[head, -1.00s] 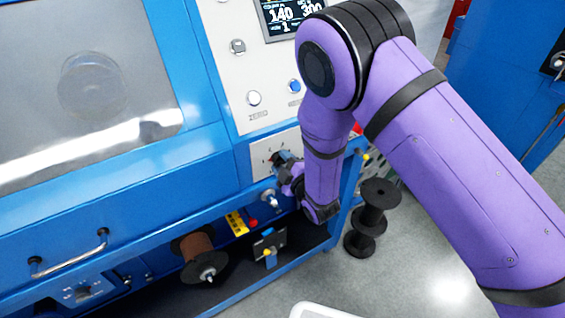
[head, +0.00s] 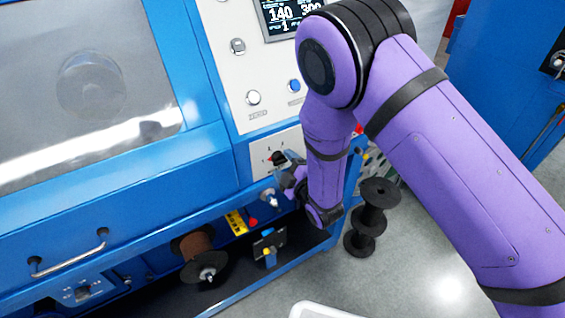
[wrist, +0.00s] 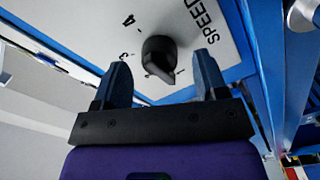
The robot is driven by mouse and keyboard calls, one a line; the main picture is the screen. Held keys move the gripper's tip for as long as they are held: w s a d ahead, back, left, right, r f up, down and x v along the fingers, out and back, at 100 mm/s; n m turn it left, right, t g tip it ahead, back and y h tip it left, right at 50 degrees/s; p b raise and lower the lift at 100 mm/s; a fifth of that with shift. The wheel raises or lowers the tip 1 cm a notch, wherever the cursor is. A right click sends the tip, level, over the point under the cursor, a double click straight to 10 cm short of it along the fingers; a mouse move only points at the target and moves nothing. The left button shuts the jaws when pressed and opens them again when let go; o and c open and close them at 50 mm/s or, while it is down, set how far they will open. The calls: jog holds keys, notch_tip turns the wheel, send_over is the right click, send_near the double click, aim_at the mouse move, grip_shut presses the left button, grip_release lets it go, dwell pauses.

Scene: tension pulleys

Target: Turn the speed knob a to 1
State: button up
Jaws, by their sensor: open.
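The speed knob a is a black pointer knob (wrist: 159,57) on a pale panel marked SPEED (wrist: 205,25), with 4 and 3 readable. In the wrist view its narrow end points down and slightly right, towards the smaller marks; I cannot tell the exact mark. In the head view the knob (head: 278,157) is small, just left of my gripper (head: 289,168). In the wrist view my gripper (wrist: 162,62) is open, with one finger on each side of the knob and visible gaps to both.
A blue machine (head: 150,170) fills the left. Below the panel are a silver fitting (head: 269,197), a brown spool (head: 196,246) and a yellow label (head: 236,222). Black stacked spools (head: 372,215) stand on the floor at right. A display (head: 287,17) is above.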

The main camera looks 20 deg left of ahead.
jog(key=v, duration=0.9)
jog(key=shift+d, duration=0.1)
jog(key=w+d+r+m+h, duration=0.45)
jog(key=d+r, duration=0.25)
jog(key=r, duration=0.3)
jog(key=w+d+r+m+h, duration=0.3)
jog(key=w+d+r+m, duration=0.25)
jog(key=d+r, duration=0.35)
jog(key=s+d+r+m+g+h, duration=0.25)
jog(key=s+d+r+m, duration=0.25)
jog(key=d+r, duration=0.65)
jog(key=s+d+r+m+g+h, duration=0.1)
jog(key=s+d, duration=0.5)
jog(key=s, duration=0.6)
jog(key=s+d+r+m+g+h, duration=0.2)
jog(key=s+d+r+m, duration=0.3)
jog(key=s, duration=0.7)
jog(key=shift+d+r+m+g+h, duration=0.35)
jog(key=shift+d+m+g, duration=0.2)
jog(key=shift+d, duration=0.6)
